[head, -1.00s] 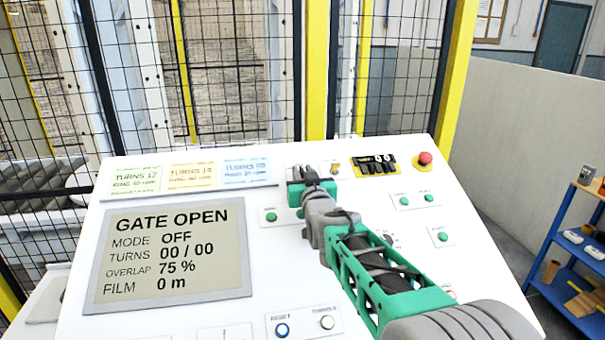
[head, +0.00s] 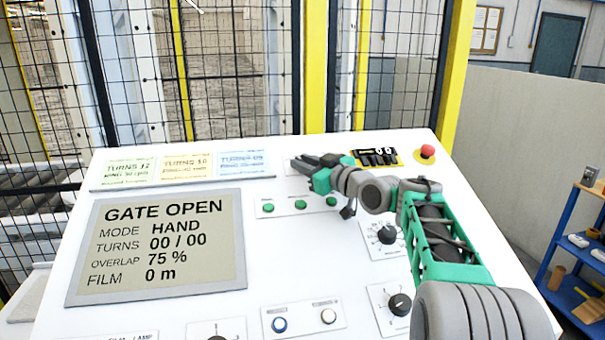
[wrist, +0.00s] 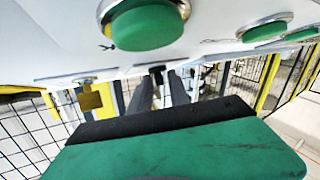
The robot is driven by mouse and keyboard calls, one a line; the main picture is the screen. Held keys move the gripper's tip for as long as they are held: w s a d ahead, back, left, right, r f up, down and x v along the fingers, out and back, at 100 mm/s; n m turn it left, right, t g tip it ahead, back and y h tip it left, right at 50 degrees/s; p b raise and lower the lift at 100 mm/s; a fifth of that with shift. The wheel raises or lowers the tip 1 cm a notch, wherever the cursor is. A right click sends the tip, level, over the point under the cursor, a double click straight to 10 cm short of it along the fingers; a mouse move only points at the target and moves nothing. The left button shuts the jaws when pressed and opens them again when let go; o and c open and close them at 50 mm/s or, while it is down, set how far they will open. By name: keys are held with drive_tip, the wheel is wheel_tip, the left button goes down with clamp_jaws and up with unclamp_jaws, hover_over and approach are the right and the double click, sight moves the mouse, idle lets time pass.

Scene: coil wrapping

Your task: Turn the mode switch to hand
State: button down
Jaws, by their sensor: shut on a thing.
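The sloped white panel (head: 170,315) carries a grey display (head: 160,245) that reads GATE OPEN, MODE HAND, TURNS 00 / 00. My gripper (head: 305,163) is at the panel's top middle, turned on its side with its fingertips pointing left. It is shut on the mode switch, which the fingers and the green gripper body mostly hide in the head view. In the wrist view my gripper (wrist: 160,92) has its two grey fingers on either side of a small black knob (wrist: 157,70), the mode switch.
Green buttons (head: 300,204) sit just below my gripper. Black rotary knobs (head: 387,235) sit under my arm. A brass-coloured piece (wrist: 90,98) hangs near the fingers.

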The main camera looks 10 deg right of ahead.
drive_tip(key=n+g+y, duration=0.1)
drive_tip(key=n+g+y+p, duration=0.1)
drive_tip(key=shift+w+d+n+y, duration=0.2)
drive_tip(key=shift+n+y, duration=0.1)
drive_tip(key=shift+n, duration=0.1)
drive_tip(key=shift+n+g+p, duration=0.4)
drive_tip(key=shift+p, duration=0.05)
drive_tip(key=c, duration=1.5)
unclamp_jaws()
drive_tip(key=shift+a, duration=0.1)
drive_tip(key=b+v, duration=0.1)
drive_tip(key=v, duration=0.7)
drive_tip(key=shift+w+f+b, duration=0.1)
drive_tip(key=shift+w+b, duration=0.05)
drive_tip(key=shift+b, duration=0.2)
